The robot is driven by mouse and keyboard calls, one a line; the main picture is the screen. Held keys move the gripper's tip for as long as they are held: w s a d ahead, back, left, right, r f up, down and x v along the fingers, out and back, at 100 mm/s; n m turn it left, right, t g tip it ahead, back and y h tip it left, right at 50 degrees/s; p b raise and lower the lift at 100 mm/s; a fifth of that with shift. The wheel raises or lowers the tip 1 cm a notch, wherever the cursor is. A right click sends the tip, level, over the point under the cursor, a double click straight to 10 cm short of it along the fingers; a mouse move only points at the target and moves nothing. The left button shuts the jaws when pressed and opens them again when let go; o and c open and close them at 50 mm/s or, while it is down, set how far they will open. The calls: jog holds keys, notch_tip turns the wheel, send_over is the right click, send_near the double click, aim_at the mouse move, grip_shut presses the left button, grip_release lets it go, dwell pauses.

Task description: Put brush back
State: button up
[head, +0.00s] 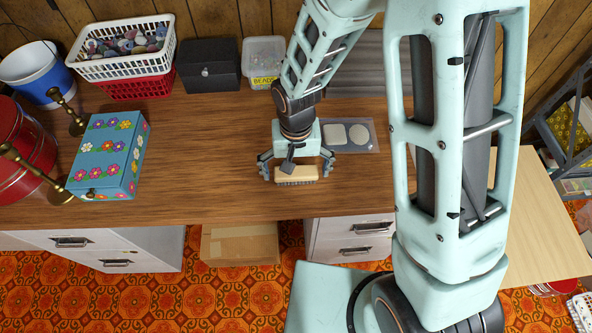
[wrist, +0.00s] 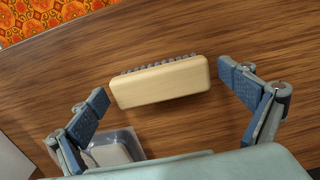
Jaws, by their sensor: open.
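The brush (head: 298,174) has a pale wooden back and dark bristles. It rests on the wooden desk near the front edge. In the wrist view the brush (wrist: 160,82) lies between my spread fingers, with its bristles facing the desk's front edge. My gripper (head: 297,172) is open around the brush, one finger off each end. In the wrist view my gripper (wrist: 172,98) shows clear gaps between both fingers and the brush. A clear plastic tray (head: 348,136) with pale pieces in it sits behind and right of my gripper. Its corner also shows in the wrist view (wrist: 137,143).
A blue flowered box (head: 108,155), brass candlesticks (head: 72,112) and a red tin (head: 22,145) stand at the left. White and red baskets (head: 124,52), a black box (head: 211,66) and a clear tub (head: 263,60) line the back. The desk's middle (head: 200,140) is clear.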

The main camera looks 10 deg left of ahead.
aim_at(296, 171)
notch_tip(296, 171, up, 12)
jog(key=p, duration=0.1)
jog(key=shift+r, duration=0.2)
dwell(0.6)
